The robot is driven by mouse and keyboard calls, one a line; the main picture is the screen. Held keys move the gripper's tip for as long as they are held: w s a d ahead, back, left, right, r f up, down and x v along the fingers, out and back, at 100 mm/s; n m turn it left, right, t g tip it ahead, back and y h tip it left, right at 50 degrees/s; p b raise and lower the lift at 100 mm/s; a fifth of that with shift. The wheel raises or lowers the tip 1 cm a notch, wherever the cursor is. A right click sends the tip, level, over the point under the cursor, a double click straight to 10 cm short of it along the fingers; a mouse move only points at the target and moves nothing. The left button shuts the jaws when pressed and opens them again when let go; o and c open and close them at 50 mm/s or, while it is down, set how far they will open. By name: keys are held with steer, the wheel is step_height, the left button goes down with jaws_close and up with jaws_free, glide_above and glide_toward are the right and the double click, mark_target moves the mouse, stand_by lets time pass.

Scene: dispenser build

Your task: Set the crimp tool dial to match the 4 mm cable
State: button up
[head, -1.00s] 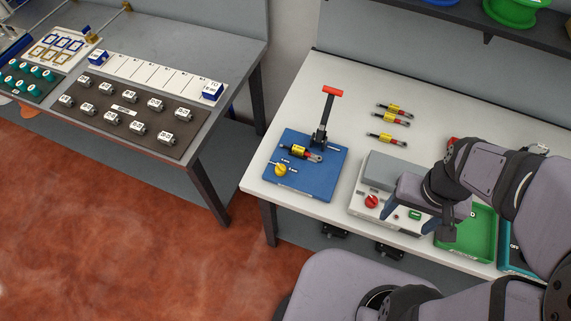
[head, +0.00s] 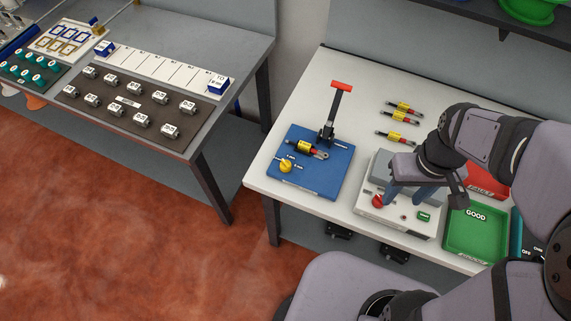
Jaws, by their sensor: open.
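The crimp tool sits on a blue base plate (head: 313,187) on the white bench, with an upright black lever and red handle (head: 341,86). Its yellow dial (head: 285,167) is at the plate's left front, with small printed labels beside it; the dial's setting is too small to read. A yellow and red cable piece with a metal lug (head: 304,148) lies at the tool. My gripper (head: 406,196) is open and empty, above the grey box with the red knob, to the right of the crimp tool and apart from it.
The grey box (head: 390,219) has a red knob (head: 378,201) and a green button. Several similar cables (head: 400,122) lie behind it. A green GOOD tray (head: 478,240) and a red tray (head: 487,182) are at the right. The bench left of the lever is clear.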

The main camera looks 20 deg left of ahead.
steer(key=w+a+f+n+b, duration=0.3)
steer(key=w+a+n+b, duration=0.15)
steer(key=a+n, duration=0.2)
steer(key=n+b, duration=1)
steer(key=n, duration=0.5)
glide_above(286, 163)
steer(key=f, duration=0.5)
steer(key=shift+w+d+f, duration=0.2)
steer(key=shift+d, duration=0.15)
steer(key=shift+s+a+n, duration=0.2)
steer(key=shift+a+n, duration=0.25)
steer(key=shift+a, duration=0.05)
steer(key=shift+f+p, duration=0.75)
steer(key=shift+f, duration=2.8)
steer(key=c, duration=1)
